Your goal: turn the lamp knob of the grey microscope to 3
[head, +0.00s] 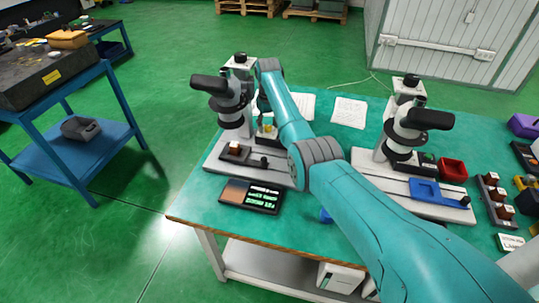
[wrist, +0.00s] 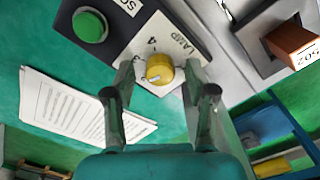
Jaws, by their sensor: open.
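The microscope (head: 236,95) on the left of the bench is grey with black eyepieces. Its round yellow lamp knob (wrist: 159,69) sits on a pale plate lettered LAMP, and a small yellow spot on its base shows in the head view (head: 267,127). A 4 is readable beside the knob; other digits are partly hidden. A pale mark lies on the knob's lower edge in the wrist view. My gripper (wrist: 160,80) is open, with one finger on each side of the knob and gaps visible. In the head view my arm mostly hides the gripper.
A green button (wrist: 90,26) on a dark box is near the knob. Printed sheets (head: 349,112) lie behind. A second microscope (head: 403,130) with a blue piece (head: 425,190) stands right.

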